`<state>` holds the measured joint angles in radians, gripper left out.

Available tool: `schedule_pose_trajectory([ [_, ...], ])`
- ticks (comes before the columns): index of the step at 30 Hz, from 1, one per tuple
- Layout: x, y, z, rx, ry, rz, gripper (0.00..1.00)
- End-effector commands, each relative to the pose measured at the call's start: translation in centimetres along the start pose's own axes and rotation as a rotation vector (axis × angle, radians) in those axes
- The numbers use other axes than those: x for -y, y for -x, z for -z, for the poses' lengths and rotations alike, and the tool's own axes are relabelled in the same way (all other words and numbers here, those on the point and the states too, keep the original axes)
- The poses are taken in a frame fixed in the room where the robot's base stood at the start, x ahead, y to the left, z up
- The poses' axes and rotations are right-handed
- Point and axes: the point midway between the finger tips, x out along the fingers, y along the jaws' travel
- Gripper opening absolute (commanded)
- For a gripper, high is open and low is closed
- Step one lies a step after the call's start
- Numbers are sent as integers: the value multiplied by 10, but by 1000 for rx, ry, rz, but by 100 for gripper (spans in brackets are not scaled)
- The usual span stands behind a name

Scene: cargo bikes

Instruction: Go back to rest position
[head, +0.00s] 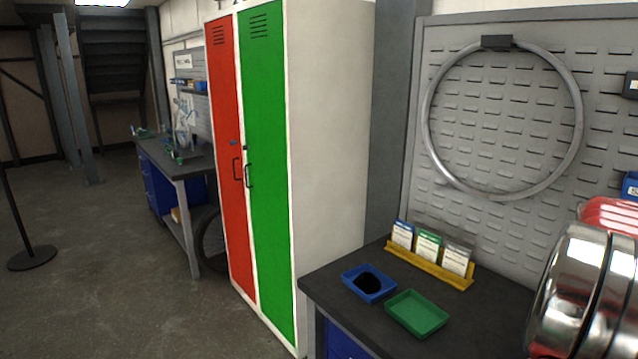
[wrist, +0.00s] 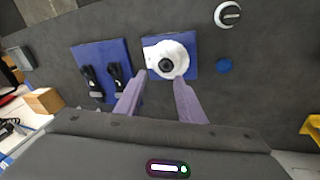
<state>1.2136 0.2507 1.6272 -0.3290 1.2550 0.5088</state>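My gripper (wrist: 159,82) shows in the wrist view with its two purple fingers spread apart and nothing between them. Past the fingertips, a white round part with a dark centre (wrist: 181,50) lies on a blue mat (wrist: 193,71) on a dark surface. The gripper looks apart from it, but the exact gap cannot be told. My gripper does not show in the head view.
In the wrist view, two black items lie on another blue mat (wrist: 89,51); a cardboard box (wrist: 43,101) is left. In the head view, a blue tray (head: 352,276) and green tray (head: 416,313) sit on a bench beside lockers (head: 265,170). Floor (head: 110,250) is open at left.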

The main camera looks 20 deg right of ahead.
Motion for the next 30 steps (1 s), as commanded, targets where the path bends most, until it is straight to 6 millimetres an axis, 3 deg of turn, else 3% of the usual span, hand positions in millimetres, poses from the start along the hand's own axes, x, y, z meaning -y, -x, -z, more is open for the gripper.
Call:
schedule_pose_trajectory([
  [2,6,-14,-12,19,56,16,36],
  [5,13,-18,-27,19,117,47,36],
  [14,62,3,-93,-34,343,144,36],
  [22,112,38,-182,-125,601,253,36],
  [30,140,65,-275,-218,838,356,36],
])
